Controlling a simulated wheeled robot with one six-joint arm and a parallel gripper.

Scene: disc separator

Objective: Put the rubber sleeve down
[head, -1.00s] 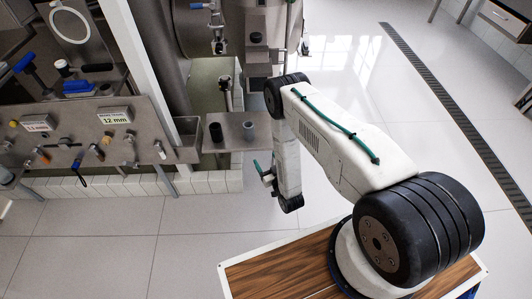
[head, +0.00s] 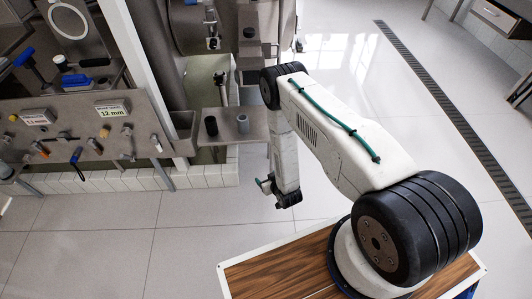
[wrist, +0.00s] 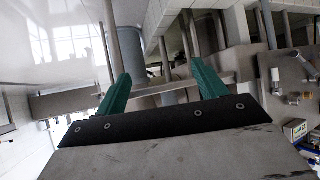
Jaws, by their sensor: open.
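A black cylinder (head: 211,126) and a grey cylinder (head: 243,123) stand upright, apart, on a small metal shelf (head: 226,138) in the head view. I cannot tell for sure which is the rubber sleeve. My gripper (head: 265,186) is in front of and below the shelf's right end, apart from both cylinders. In the wrist view its two teal fingers (wrist: 160,88) are spread with nothing held between them. Behind the gap a blurred grey-blue round shape and a pale bar show.
A steel panel (head: 88,108) with pegs, hung tools and size labels, one reading 12 mm, stands left of the shelf. A metal bin (head: 181,132) sits between them. Machine columns rise behind the shelf. The tiled floor (head: 190,245) in front is clear.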

